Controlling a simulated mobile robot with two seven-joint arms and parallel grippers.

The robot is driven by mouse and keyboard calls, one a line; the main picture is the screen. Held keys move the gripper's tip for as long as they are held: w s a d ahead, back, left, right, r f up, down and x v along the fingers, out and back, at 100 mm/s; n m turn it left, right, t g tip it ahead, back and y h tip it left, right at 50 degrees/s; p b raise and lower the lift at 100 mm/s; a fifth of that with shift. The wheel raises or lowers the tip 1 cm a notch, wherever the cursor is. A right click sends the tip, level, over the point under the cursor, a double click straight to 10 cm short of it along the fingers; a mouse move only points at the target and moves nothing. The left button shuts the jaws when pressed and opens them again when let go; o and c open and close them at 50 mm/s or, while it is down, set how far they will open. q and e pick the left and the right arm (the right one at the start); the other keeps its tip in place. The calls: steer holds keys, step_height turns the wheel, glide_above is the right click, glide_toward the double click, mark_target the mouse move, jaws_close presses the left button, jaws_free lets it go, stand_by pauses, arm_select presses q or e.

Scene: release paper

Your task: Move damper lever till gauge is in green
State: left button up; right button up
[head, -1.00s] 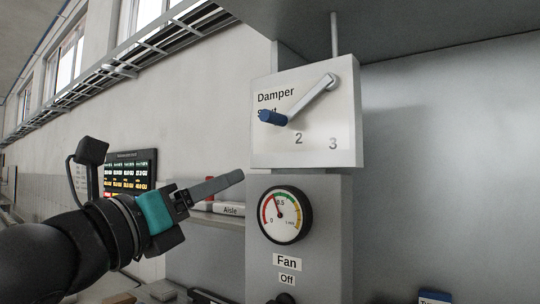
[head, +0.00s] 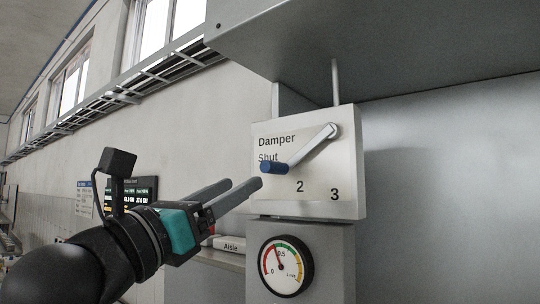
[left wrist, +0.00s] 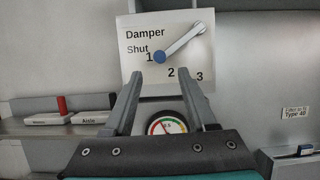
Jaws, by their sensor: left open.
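The damper lever (head: 308,149) is a pale arm pivoted at the upper right of a white panel (head: 325,172). Its blue handle (head: 273,167) points down-left, just below "Shut"; in the left wrist view the blue knob (left wrist: 160,57) sits beside the "1". The round gauge (head: 286,266) is below, its needle pointing up-left near where red meets green. My left gripper (head: 242,186) is open and empty, its fingertips just left of and below the handle, apparently not touching. In the left wrist view the fingers (left wrist: 160,80) straddle the space below the knob. My right gripper is out of view.
A grey hood (head: 380,50) overhangs the panel. A shelf (left wrist: 62,128) with "Aisle" and other labelled blocks lies behind and left of the fingers. A dark display board (head: 143,192) hangs on the left wall.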

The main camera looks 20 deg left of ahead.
mark_target(262, 171)
arm_select(q)
steer(key=p+x, duration=0.2)
steer(key=x, duration=0.8)
steer(key=shift+r, duration=0.1)
steer(key=shift+c, duration=0.4)
jaws_close()
stand_by(0.9)
